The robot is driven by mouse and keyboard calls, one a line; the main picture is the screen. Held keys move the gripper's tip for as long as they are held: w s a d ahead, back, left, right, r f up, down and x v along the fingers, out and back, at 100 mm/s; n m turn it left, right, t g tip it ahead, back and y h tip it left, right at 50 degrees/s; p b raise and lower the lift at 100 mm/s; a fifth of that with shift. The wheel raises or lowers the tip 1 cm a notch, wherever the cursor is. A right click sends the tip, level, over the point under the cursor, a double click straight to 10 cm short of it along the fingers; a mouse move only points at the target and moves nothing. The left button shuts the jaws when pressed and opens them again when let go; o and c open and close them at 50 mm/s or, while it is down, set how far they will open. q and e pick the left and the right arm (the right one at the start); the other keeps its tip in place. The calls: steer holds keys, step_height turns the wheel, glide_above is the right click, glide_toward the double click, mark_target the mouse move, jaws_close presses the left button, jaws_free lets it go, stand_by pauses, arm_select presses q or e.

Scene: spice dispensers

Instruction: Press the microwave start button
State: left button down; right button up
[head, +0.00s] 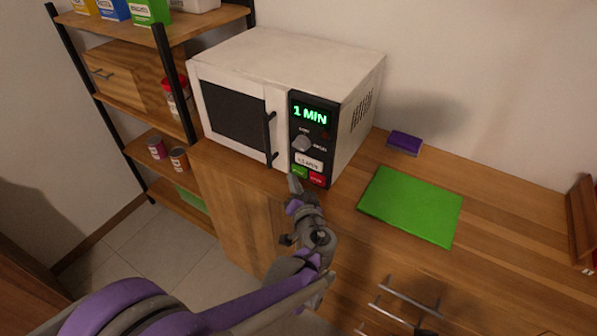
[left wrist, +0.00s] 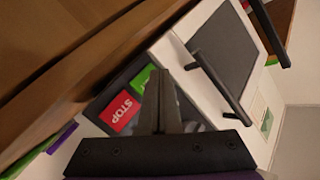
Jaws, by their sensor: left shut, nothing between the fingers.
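The white microwave (head: 270,62) stands on the wooden counter with its door shut, and its display (head: 311,115) reads "1 MIN" in green. At the bottom of its control panel are a green button (head: 299,171) and, to its right, a red button (head: 316,178). In the left wrist view the red button (left wrist: 120,111) reads "STOP", and the green button (left wrist: 144,78) is partly hidden by my fingers. My left gripper (head: 294,184) is shut and empty, its tips just in front of and slightly below the green button. I cannot tell whether they touch it. My right gripper is not in view.
A green board (head: 410,206) and a purple sponge (head: 404,142) lie on the counter (head: 345,245) to the right of the microwave. The black door handle (left wrist: 220,88) sticks out close to my fingers. A shelf (head: 122,100) with boxes and jars stands at the left.

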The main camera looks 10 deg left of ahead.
arm_select(q)
steer(key=shift+w, duration=0.1)
steer(key=shift+w+d, duration=0.15)
steer(key=shift+w, duration=0.2)
steer(key=shift+w+d, duration=0.1)
steer(key=shift+w, duration=0.25)
stand_by(0.6)
steer(key=shift+s, duration=0.2)
steer(key=shift+s+a, duration=0.25)
steer(key=shift+s, duration=0.35)
steer(key=s, duration=0.1)
steer(key=s+a, duration=0.1)
steer(key=s, duration=0.2)
steer(key=shift+s+a+p, duration=0.35)
stand_by(0.8)
